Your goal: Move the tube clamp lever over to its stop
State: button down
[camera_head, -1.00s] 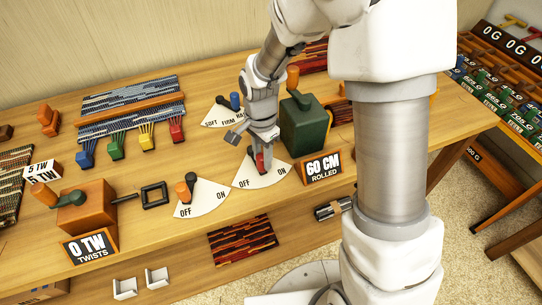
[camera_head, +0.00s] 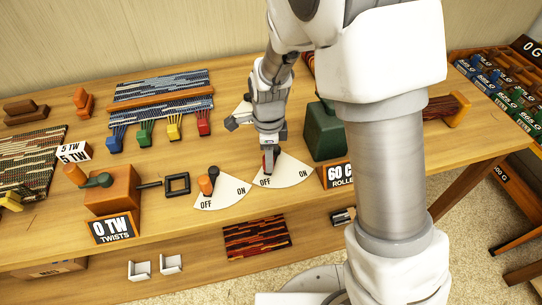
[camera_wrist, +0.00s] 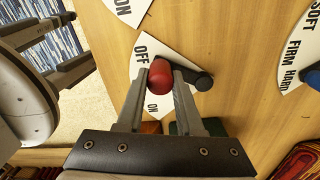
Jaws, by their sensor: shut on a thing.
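A small lever with a red knob (camera_wrist: 160,74) and a black arm (camera_wrist: 203,81) stands on a white OFF/ON plate (camera_wrist: 147,47). In the wrist view its knob lies between the OFF and ON words. My gripper (camera_wrist: 161,72) is shut on the red knob, one finger on each side. In the head view my gripper (camera_head: 269,158) reaches down onto the same plate (camera_head: 290,170), and the knob is mostly hidden. A second OFF/ON plate (camera_head: 232,188) to its left has an orange-knobbed lever (camera_head: 206,184). No label reads tube clamp.
An orange-brown box (camera_head: 112,190) with a "0 TW TWISTS" sign (camera_head: 114,229) is at left. A SOFT/FIRM/HARD plate (camera_wrist: 297,52) shows in the wrist view.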

dwell(0.3)
jog(key=c, duration=0.5)
grip_release()
jog(key=shift+c, duration=0.2)
notch_tip(320, 180, up, 17)
jog(key=p, duration=0.3)
jog(key=shift+r, duration=0.2)
jog(key=s+d+r+n+t+p, duration=0.4)
jog(key=s+d+r+n+t, duration=0.1)
jog(key=s+d+r+n, duration=0.9)
jog(key=s+d+n, duration=0.1)
jog(key=s+n, duration=0.1)
jog(key=n, duration=0.1)
jog(key=shift+t+p, duration=0.3)
jog(key=shift+p, duration=0.1)
